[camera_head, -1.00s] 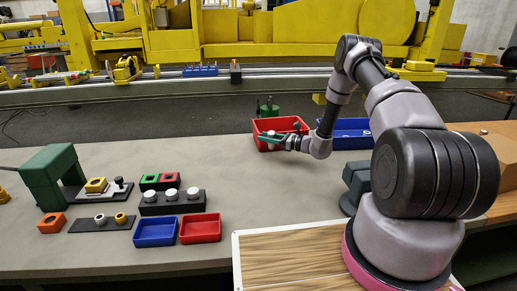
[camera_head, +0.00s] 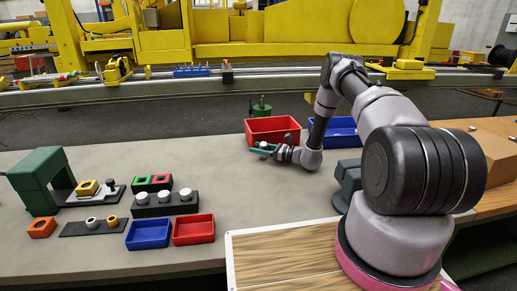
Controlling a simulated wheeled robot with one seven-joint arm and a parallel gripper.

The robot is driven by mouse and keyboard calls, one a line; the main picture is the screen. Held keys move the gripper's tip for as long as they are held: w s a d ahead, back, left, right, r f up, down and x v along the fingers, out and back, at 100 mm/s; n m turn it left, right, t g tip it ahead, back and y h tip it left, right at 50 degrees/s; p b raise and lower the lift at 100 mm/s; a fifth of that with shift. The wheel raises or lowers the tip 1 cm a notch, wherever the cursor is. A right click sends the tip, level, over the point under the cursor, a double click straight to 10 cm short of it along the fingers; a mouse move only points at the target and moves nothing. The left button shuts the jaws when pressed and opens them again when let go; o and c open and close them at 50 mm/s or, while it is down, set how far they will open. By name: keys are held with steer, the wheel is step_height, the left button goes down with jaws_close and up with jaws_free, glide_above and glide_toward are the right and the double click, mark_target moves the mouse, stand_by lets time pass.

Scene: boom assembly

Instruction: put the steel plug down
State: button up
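My gripper (camera_head: 263,151), with teal fingers, is over the grey table just in front of the red bin at the back. A small pale piece, which looks like the steel plug (camera_head: 263,145), shows at the fingertips and seems held between them. It is small here, and its lower end is hidden. I cannot tell whether it touches the table. A black block (camera_head: 152,211) at the left carries three round pale-topped pieces.
A red bin (camera_head: 273,137) and a blue bin (camera_head: 342,139) stand at the back. A small blue tray (camera_head: 149,246) and red tray (camera_head: 193,241) are at the front left, near a green arch (camera_head: 36,170). The table's middle is clear.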

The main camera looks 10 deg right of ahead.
steer(key=shift+d+r, duration=0.1)
steer(key=shift+r, duration=0.05)
steer(key=v, duration=1.1)
steer(key=shift+s+d, duration=0.2)
steer(key=shift+d, duration=0.15)
steer(key=s+a+r+n+g+h, duration=0.1)
steer(key=s+a+r+n+g, duration=0.2)
steer(key=r, duration=0.6)
steer(key=s+a+r+n+g+h, duration=0.1)
steer(key=s+a+r+n+g, duration=0.25)
steer(key=r, duration=0.55)
steer(key=s+a+r+n+g+h, duration=0.1)
steer(key=s+r+n+g, duration=0.3)
steer(key=r, duration=0.5)
steer(key=s+d+r+n+t+h, duration=0.3)
steer(key=s+r, duration=0.6)
steer(key=s, duration=0.3)
steer(key=s+d+r+n+t+h, duration=0.3)
steer(key=s+r+n+t+h, duration=0.2)
steer(key=s+r, duration=0.4)
steer(key=s+n+h, duration=0.1)
steer(key=s+h, duration=0.1)
steer(key=s, duration=0.2)
steer(key=shift+n, duration=0.25)
